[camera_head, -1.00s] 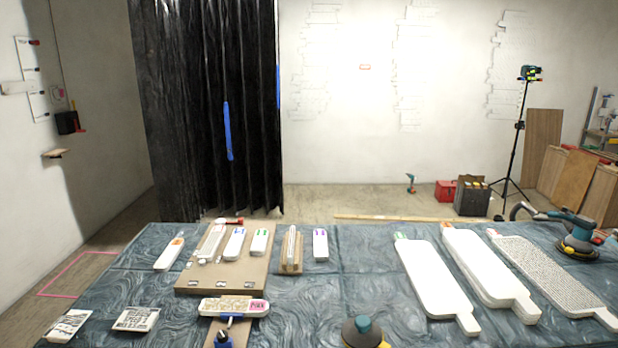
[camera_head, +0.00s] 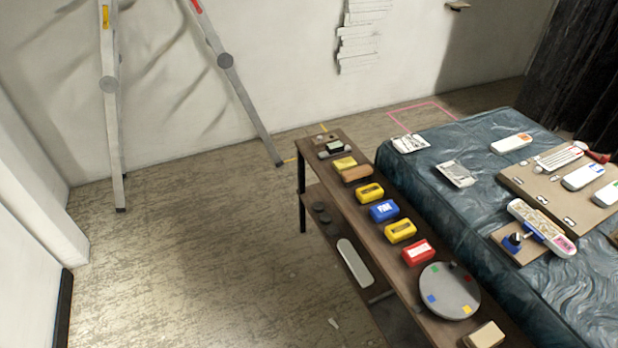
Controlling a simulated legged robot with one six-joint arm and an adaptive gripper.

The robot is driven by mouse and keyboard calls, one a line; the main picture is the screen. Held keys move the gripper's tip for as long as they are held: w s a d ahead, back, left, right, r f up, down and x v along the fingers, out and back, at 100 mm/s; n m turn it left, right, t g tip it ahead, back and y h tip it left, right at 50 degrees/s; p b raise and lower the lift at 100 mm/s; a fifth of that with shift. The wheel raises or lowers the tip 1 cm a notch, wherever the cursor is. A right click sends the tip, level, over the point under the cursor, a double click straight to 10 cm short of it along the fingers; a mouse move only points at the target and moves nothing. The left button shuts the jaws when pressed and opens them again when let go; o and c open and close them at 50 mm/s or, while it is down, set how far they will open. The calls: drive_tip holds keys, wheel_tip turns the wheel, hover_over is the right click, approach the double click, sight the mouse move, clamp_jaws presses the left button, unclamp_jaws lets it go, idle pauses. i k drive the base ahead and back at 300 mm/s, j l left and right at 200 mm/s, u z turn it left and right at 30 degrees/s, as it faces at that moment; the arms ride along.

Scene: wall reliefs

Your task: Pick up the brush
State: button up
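I cannot single out a brush for certain. A small tan block-like thing (camera_head: 357,173) near the far end of the narrow dark wooden shelf table (camera_head: 340,214) could be one, but it is too small to tell. A pale tan block (camera_head: 484,336) lies at the near end of the same top. My gripper is not in view.
The shelf top also holds yellow, blue (camera_head: 384,210) and red (camera_head: 418,251) blocks and a round grey disc (camera_head: 449,290). A covered table (camera_head: 480,212) stands close on its right. A ladder (camera_head: 225,61) leans behind. The left floor is mostly clear.

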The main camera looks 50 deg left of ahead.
sight(361, 174)
drive_tip(key=u, duration=1.55)
drive_tip(key=i+j+z, duration=0.2)
drive_tip(key=i+j, duration=0.35)
drive_tip(key=i+j+z, duration=0.2)
drive_tip(key=i+j, duration=0.4)
drive_tip(key=i+j+z, duration=0.2)
drive_tip(key=i+j, duration=0.3)
drive_tip(key=j, duration=0.2)
